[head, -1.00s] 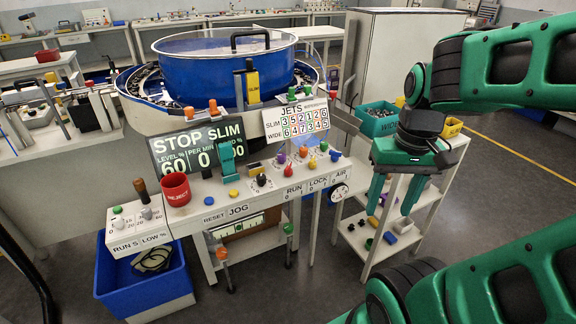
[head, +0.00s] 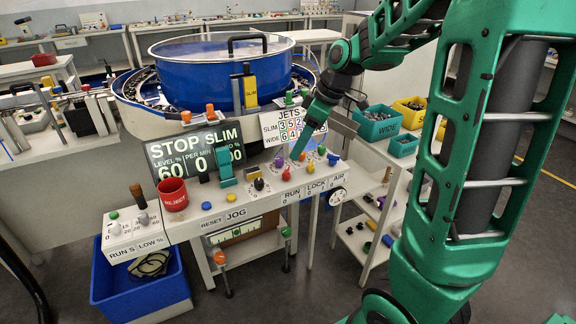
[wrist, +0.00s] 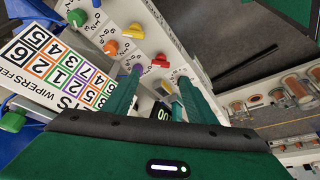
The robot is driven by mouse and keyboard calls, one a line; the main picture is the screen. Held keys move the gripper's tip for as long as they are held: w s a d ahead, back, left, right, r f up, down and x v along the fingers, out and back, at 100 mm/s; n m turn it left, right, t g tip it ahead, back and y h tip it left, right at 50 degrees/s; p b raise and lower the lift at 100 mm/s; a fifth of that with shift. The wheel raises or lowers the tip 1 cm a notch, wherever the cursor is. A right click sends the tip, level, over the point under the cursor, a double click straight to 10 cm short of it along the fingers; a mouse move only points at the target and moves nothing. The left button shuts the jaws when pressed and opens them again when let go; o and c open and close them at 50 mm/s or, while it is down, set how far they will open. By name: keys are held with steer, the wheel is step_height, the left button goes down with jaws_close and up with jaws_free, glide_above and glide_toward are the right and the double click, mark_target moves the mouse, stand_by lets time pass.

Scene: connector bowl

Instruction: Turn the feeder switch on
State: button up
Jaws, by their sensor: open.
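The control panel (head: 250,195) has a row of knobs, and a red knob (head: 286,171) sits above the label RUN 0 1 (head: 291,195). I see no label reading feeder switch. The display (head: 195,152) reads STOP SLIM. My gripper (head: 298,150) is above the knob row, fingers angled down, close to the red and purple knobs (head: 279,162). In the wrist view my gripper (wrist: 160,76) is open and empty, with the red knob (wrist: 161,60) seen between the fingertips. The left finger partly covers the purple knob. I cannot tell the red knob's setting or any contact.
The JETS board (head: 270,125) rises behind. The blue bowl (head: 215,75) is farther back. A red REJECT cup (head: 173,193) stands at left.

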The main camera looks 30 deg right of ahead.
mark_target(287, 170)
steer(key=x, duration=0.8)
steer(key=shift+f, duration=0.3)
steer(key=c, duration=1.1)
